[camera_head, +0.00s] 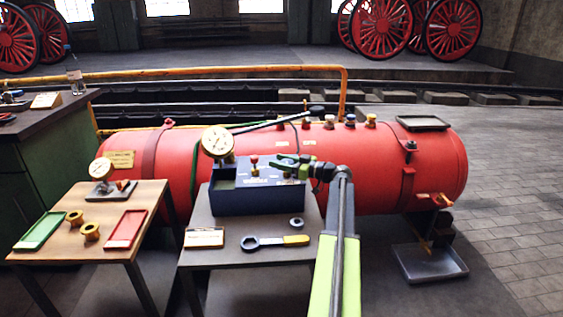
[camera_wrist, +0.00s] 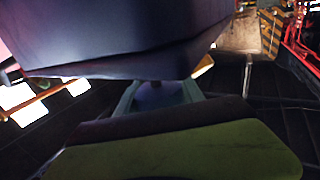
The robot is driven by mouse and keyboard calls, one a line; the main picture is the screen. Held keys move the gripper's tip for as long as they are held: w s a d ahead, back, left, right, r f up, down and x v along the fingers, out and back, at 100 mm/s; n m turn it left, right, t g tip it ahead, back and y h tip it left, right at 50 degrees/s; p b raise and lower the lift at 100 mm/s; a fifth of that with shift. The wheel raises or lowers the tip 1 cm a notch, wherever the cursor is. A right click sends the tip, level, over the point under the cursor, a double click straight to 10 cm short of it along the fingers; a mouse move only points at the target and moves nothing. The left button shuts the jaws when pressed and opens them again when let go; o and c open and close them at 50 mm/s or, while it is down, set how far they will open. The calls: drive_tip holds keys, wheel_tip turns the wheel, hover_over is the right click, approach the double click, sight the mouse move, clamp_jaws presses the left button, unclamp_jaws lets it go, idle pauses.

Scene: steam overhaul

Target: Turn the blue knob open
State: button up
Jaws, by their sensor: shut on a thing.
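My gripper (camera_head: 290,161) is at the upper right of the dark blue box (camera_head: 232,201) on the small dark table. It is shut on a small part of the box. That part is mostly hidden by the fingers, and I take it to be the blue knob. A red-topped knob (camera_head: 254,161) stands to its left. In the wrist view the box (camera_wrist: 120,40) fills the top, and a teal, shadowed shape (camera_wrist: 160,94) lies below its edge. A gauge (camera_head: 217,141) stands at the box's left rear.
The red boiler (camera_head: 430,165) lies close behind, with small coloured caps along its top, one of them blue (camera_head: 350,120). A wrench (camera_head: 268,242) and a nut (camera_head: 296,222) lie before the box. A wooden table (camera_head: 150,200) with trays stands left.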

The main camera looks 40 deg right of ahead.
drive_tip(key=shift+a+n+g+y, duration=0.15)
drive_tip(key=shift+n+g+y, duration=0.15)
drive_tip(key=shift+n+y, duration=0.35)
drive_tip(key=o, duration=1.4)
drive_tip(key=shift+s, duration=0.1)
drive_tip(key=v, duration=1.7)
drive_tip(key=shift+s, duration=0.2)
drive_tip(key=shift+f, duration=0.1)
